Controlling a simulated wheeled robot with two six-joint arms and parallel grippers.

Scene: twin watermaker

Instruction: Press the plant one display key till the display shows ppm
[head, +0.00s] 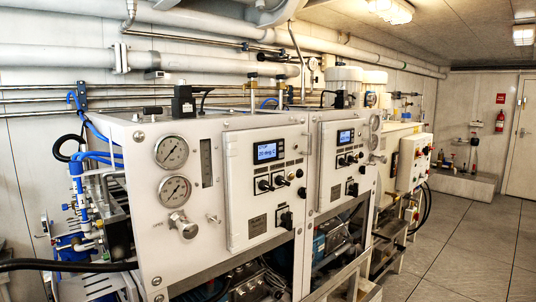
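Two similar white control panels stand side by side; no label that I can read says which is plant one. The nearer panel (240,190) has a lit blue display (266,151) with small white text, perhaps ending in "deg C", but too small to read surely. Small controls sit close to the display's right edge; I cannot make out a single key. Dark knobs (272,183) lie below the display. The farther panel (327,170) has its own lit blue display (345,136), whose text I cannot read. Neither of my grippers is in view.
Two round gauges (172,152) and a metal valve knob (183,224) project left of the nearer panel. Pipes and blue hoses (92,155) crowd the far left. A grey tiled floor (465,245) is clear at the right. A fire extinguisher (499,122) hangs on the back wall.

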